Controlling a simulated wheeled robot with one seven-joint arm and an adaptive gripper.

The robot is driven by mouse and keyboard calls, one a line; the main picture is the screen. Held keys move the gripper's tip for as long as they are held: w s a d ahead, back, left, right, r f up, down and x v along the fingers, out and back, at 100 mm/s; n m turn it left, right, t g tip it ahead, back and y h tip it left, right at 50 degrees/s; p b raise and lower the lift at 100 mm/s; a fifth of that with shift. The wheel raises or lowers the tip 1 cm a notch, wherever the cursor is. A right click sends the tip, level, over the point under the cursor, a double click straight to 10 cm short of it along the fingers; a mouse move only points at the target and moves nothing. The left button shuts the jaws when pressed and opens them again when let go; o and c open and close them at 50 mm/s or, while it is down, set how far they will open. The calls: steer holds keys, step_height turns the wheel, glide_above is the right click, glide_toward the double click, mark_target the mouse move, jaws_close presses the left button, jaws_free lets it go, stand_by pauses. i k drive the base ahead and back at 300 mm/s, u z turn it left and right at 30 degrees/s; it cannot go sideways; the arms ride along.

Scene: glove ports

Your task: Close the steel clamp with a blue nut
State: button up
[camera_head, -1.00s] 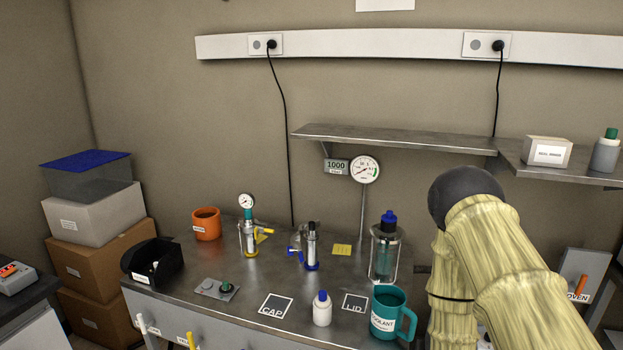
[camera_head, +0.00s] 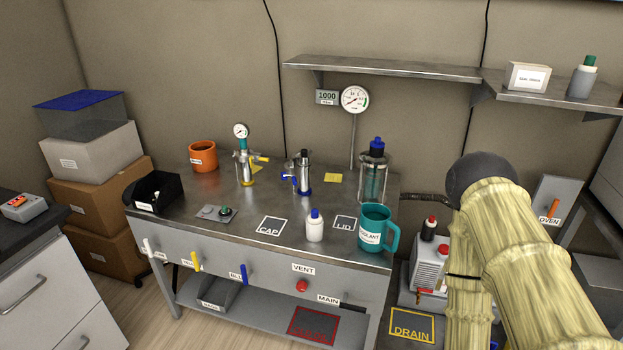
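On the steel bench (camera_head: 225,232) stands a small upright steel cylinder (camera_head: 305,170) with a dark top and a blue ring at its foot. A small blue part (camera_head: 287,177) sticks out at its left side and looks like the blue nut. The clamp is too small here to tell its shape or whether it is open or closed. To its left stands a similar fitting with a gauge (camera_head: 241,131), a yellow side handle (camera_head: 260,159) and a yellow ring. My sleeved arm fills the right side. My gripper is not in view.
A teal mug (camera_head: 373,228), a white bottle (camera_head: 314,227) and a glass jar (camera_head: 372,182) stand right of the cylinder. An orange mug (camera_head: 203,157) and a black bin (camera_head: 157,190) are at left. A shelf (camera_head: 385,68) hangs above. Handles line the bench front.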

mark_target(290, 174)
steer(key=z, duration=0.45)
steer(key=k, duration=1.05)
steer(key=u, duration=0.2)
steer(key=i, duration=0.5)
steer(key=u, duration=0.75)
steer(key=i, duration=0.95)
steer(key=z, duration=1.95)
steer(key=i, duration=0.55)
steer(key=u, duration=2.55)
